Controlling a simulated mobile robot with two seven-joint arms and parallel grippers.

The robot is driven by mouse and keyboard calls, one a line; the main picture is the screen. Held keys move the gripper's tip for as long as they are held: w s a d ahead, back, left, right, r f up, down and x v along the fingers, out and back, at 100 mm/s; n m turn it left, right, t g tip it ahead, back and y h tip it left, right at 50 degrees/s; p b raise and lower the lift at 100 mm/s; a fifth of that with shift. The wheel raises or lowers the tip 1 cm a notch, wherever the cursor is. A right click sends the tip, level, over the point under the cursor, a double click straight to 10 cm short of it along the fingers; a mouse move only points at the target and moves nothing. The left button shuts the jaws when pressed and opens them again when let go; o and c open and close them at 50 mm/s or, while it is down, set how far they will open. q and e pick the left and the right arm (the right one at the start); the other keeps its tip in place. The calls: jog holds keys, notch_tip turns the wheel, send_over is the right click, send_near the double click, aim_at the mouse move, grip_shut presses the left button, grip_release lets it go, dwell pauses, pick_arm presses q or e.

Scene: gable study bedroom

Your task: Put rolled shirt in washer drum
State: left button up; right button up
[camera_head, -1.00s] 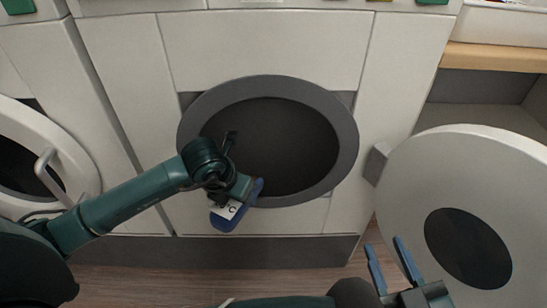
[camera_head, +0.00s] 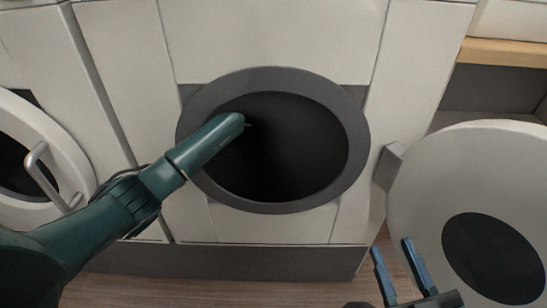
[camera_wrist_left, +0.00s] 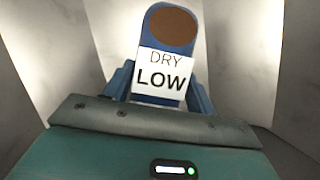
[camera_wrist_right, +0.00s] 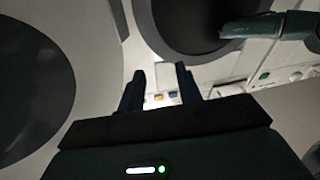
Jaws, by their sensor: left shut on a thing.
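The rolled shirt (camera_wrist_left: 168,60) is blue with a brown round end and a white label reading "DRY LOW". It shows in the left wrist view between the fingers of my left gripper (camera_wrist_left: 160,88), which is shut on it. Pale drum walls surround both there. In the head view my left arm reaches into the washer drum (camera_head: 290,150), hiding the shirt and left gripper. The drum's dark grey rim (camera_head: 358,140) is open. My right gripper (camera_head: 402,272) is open and empty, low right, in front of the round washer door (camera_head: 425,185).
The washer door stands swung open to the right on its hinge block (camera_head: 388,165). Another machine with a round door and handle (camera_head: 45,175) is at the left. A wooden shelf edge (camera_head: 510,56) is at the upper right. Wooden floor (camera_head: 140,290) shows below.

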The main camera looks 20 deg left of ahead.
pick_arm(q)
jog(key=shift+w, duration=0.25)
jog(key=shift+w+f+b, duration=0.2)
jog(key=shift+f+b, duration=0.1)
notch_tip(320, 180, down, 3)
jog(key=shift+b, duration=0.65)
jog(key=shift+r, duration=0.1)
jog(key=shift+f, duration=0.25)
jog(key=o, duration=1.1)
jog(key=shift+o, duration=0.2)
pick_arm(e)
jog(key=shift+a, duration=0.2)
